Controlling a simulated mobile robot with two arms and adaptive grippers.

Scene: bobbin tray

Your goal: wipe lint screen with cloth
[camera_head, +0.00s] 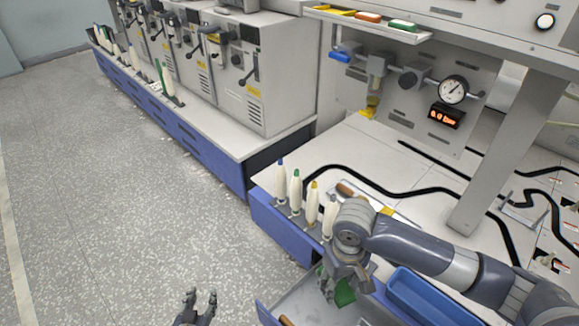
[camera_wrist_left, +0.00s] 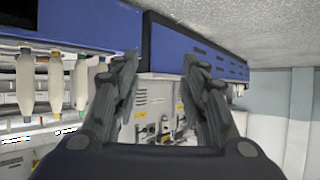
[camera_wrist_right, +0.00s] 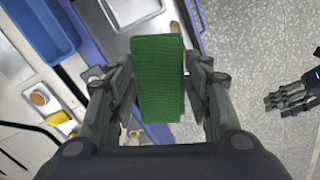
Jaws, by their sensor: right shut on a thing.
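A green folded cloth (camera_wrist_right: 158,80) is held between the fingers of my right gripper (camera_wrist_right: 158,88). In the head view the cloth (camera_head: 345,294) shows just below my right gripper (camera_head: 340,284), over an open grey drawer (camera_head: 292,295) at the bottom. My right arm hides part of the drawer. I cannot clearly pick out the lint screen. My left gripper (camera_head: 200,298) is open and empty over the floor at the bottom of the head view. Its spread fingers also show in the left wrist view (camera_wrist_left: 160,65).
A blue tray (camera_head: 428,298) lies right of the drawer. Several white bobbins (camera_head: 295,190) stand along the bench's blue edge. A pressure gauge (camera_head: 453,89) is behind. Speckled floor is free at left.

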